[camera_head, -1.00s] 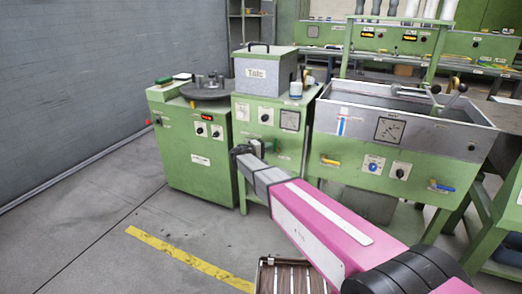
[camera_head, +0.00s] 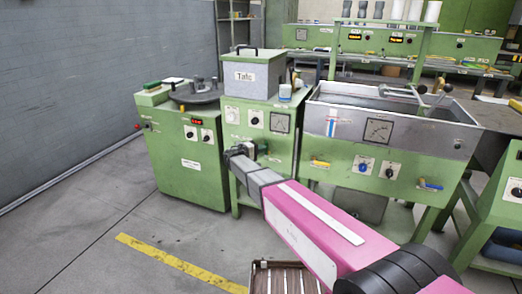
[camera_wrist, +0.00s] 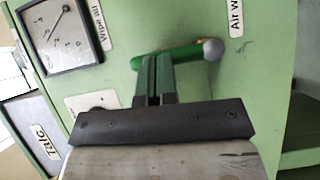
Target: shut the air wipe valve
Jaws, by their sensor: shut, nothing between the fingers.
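The air wipe valve's green lever (camera_wrist: 190,52), with a grey ball end, lies roughly across the wrist view on the green talc cabinet's front. A label reading "Air w…" (camera_wrist: 236,16), cut off by the frame edge, is beside the ball. My gripper (camera_wrist: 154,62) is shut and empty, with its fingertips overlapping the lever near its end away from the ball. I cannot tell whether they touch it.
A "Wipe air" gauge (camera_wrist: 58,36) and the talc box (camera_wrist: 28,122) show in the wrist view. A green turntable cabinet (camera_head: 180,165) stands close to the left of my gripper, and a trough machine (camera_head: 375,165) to the right. Floor in front is open, with a yellow line (camera_head: 175,262).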

